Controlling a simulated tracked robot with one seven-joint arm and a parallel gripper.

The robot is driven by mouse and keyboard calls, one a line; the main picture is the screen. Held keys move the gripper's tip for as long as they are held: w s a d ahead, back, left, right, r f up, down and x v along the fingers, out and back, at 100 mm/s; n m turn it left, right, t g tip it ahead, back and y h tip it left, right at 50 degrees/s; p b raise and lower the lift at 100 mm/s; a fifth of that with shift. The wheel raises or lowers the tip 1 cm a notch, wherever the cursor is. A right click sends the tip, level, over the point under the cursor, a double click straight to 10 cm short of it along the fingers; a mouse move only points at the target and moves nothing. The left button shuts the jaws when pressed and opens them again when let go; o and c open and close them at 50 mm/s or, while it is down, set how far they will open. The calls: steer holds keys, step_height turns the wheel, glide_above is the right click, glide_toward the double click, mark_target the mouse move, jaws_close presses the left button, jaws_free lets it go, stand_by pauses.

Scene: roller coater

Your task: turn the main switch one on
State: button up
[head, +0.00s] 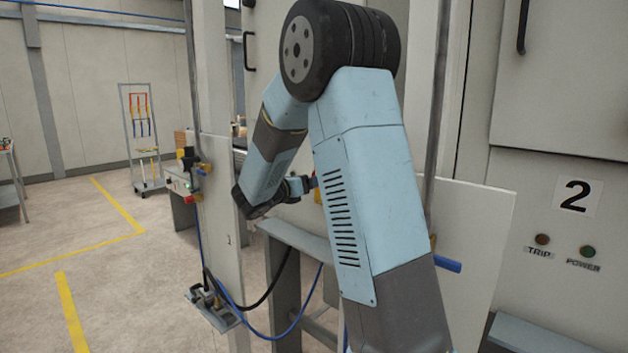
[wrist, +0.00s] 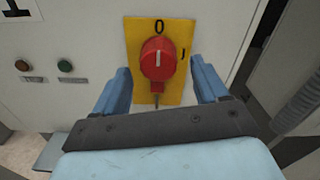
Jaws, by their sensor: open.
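The main switch (wrist: 158,62) is a red rotary knob on a yellow plate (wrist: 177,94) marked 0 at the top and I at the right. A white mark on the knob points up towards 0. My gripper (wrist: 160,67) is open, its two blue fingers on either side of the knob, with gaps visible on both sides. In the head view my gripper (head: 302,185) shows only partly beside my arm. Most of the switch is hidden there behind my arm.
In the wrist view, a number 1 label (wrist: 23,10), a dark red lamp (wrist: 22,65) and a green lamp (wrist: 65,65) are left of the plate. In the head view, another panel carries a number 2 label (head: 577,196). Open floor (head: 110,260) lies left.

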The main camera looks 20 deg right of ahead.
steer(key=shift+x, duration=1.45)
steer(key=shift+c, duration=0.5)
